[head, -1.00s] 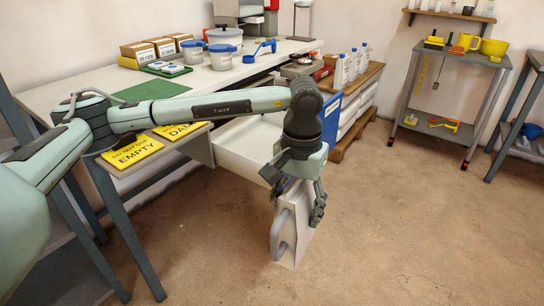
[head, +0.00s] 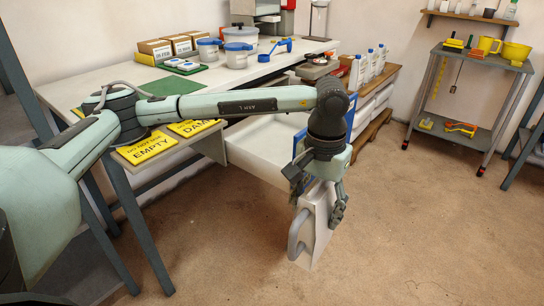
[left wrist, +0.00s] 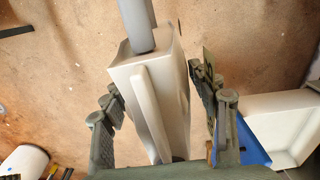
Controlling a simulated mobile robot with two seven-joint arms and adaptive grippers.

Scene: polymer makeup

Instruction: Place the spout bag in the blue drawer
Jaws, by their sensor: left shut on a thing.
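My left gripper (head: 327,180) is shut on a white, box-like body with a grey loop handle, which I take as the spout bag (head: 317,225). It hangs above the floor, just in front of the open drawer. In the left wrist view the spout bag (left wrist: 150,85) lies between the two fingers, its grey handle pointing up the picture. The blue drawer (head: 299,142) is pulled out from under the bench; its white inside shows and my gripper partly hides its blue front. The blue front also shows at the right in the left wrist view (left wrist: 251,148). My right gripper is out of view.
The bench (head: 215,83) behind holds boxes, tubs and a blue scoop. Yellow signs (head: 147,147) lie on its near left part. White bottles (head: 358,72) stand on a low cabinet. A grey trolley (head: 484,60) stands at the right. The floor in front is clear.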

